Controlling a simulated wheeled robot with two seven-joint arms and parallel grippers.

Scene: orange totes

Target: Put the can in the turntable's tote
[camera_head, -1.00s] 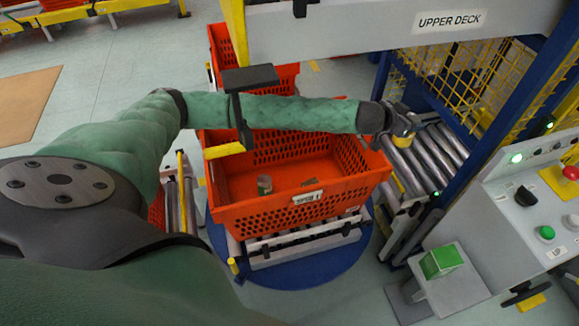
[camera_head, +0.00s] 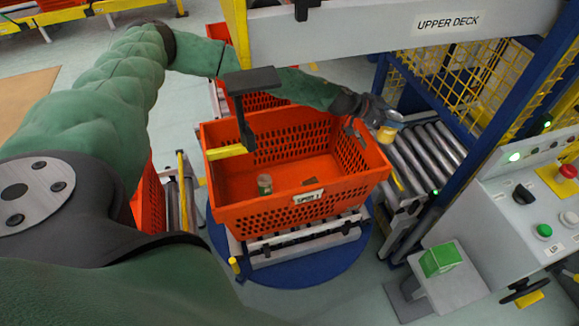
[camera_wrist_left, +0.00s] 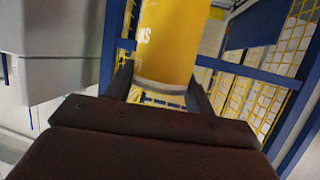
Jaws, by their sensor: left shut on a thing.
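The yellow can (camera_head: 386,133) is held in my left gripper (camera_head: 384,120), at the right of the orange tote and over the edge of the roller conveyor. In the left wrist view the can (camera_wrist_left: 167,45) stands between the two fingers (camera_wrist_left: 160,88), which are shut on it. The turntable's orange tote (camera_head: 265,212) sits on rollers above the blue round turntable (camera_head: 300,272). A small jar-like item and a flat dark item lie inside the tote. My right gripper is not in view.
A roller conveyor (camera_head: 430,152) runs at the right of the tote, beside blue posts and yellow mesh. A control panel (camera_head: 530,215) with buttons stands at the right. A green box (camera_head: 440,261) sits on a grey stand. More orange totes stand behind and at the left.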

